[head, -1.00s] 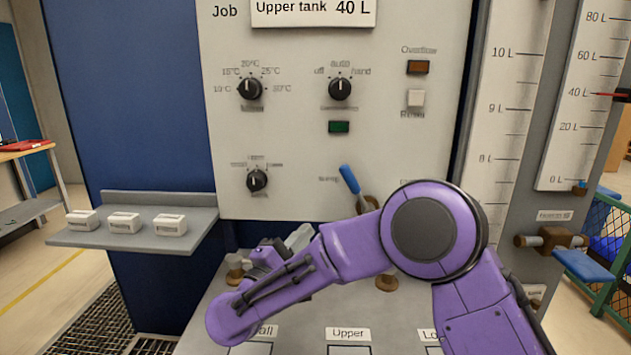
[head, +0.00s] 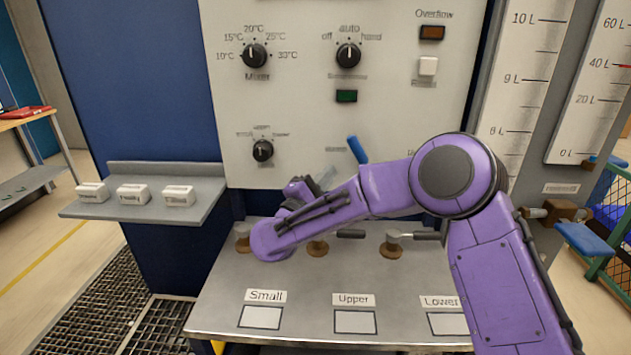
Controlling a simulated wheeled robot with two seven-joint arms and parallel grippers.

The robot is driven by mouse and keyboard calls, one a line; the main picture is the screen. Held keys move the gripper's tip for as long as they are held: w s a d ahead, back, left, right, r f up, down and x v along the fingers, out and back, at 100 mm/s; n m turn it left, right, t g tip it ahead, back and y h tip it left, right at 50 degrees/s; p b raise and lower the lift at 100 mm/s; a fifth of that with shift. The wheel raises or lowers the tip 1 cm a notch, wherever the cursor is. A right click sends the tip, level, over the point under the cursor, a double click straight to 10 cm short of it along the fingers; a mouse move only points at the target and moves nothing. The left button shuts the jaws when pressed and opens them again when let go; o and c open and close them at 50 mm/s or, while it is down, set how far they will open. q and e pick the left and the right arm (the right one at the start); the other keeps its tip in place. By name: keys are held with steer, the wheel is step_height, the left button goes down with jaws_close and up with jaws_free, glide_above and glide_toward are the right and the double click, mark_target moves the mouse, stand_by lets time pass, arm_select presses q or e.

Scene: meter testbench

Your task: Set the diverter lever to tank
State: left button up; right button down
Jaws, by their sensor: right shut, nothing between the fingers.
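The diverter lever has a blue handle (head: 357,149) on the lower part of the cream panel. It leans up and to the left; its lower end and pivot are hidden behind my right arm. A small label (head: 335,149) lies left of the handle, too blurred to read. Another label to its right is partly covered. My right gripper (head: 322,180) is shut and empty, just below and left of the handle, partly hidden by my purple forearm. It looks apart from the lever, but the depth gap is hard to judge. My left gripper is not in view.
Above the lever are rotary knobs (head: 348,55) and a green indicator (head: 346,96). Below is a metal bench (head: 225,290) with valves (head: 392,246) and labelled squares. A grey shelf (head: 150,212) with three white blocks stands left. Scaled gauges (head: 522,80) stand right.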

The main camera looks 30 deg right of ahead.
mark_target(365, 163)
steer(key=d, duration=0.1)
steer(key=d+r+p, duration=0.1)
steer(key=d, duration=0.1)
steer(key=d+r+p, duration=0.1)
steer(key=shift+s+d+r, duration=0.1)
steer(key=shift+d, duration=0.15)
